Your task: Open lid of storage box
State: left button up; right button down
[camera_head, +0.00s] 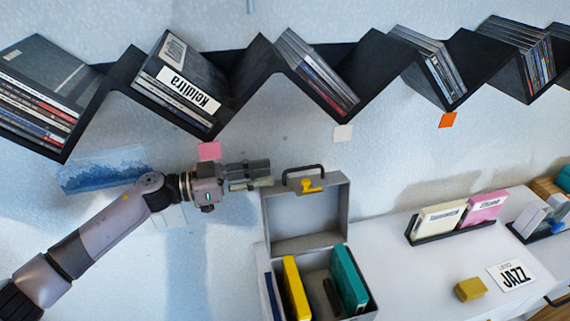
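The grey storage box (371,309) stands on the white surface at the lower middle. Its lid (306,226) is raised and stands upright at the back, with a dark handle (303,169) and a yellow latch (310,186) at its top edge. Inside the box are a yellow case (296,287), a teal case (348,280) and smaller dark items. My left gripper (266,177) is at the upper left corner of the lid, its fingers pointing right. I cannot tell whether it touches the lid, or how far its fingers are apart. My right gripper is not in view.
A zigzag dark shelf (255,66) with disc cases runs along the wall above. Right of the box, a dark rack (455,232) holds cream and pink cases. A yellow block (470,289) and a JAZZ card (511,275) lie in front. The white surface (400,265) between is clear.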

pick_arm(q)
jog(key=p+x, duration=0.1)
jog(key=x, duration=0.4)
jog(key=shift+w+d, duration=0.15)
jog(key=shift+d, duration=0.2)
jog(key=shift+c, duration=0.3)
grip_shut()
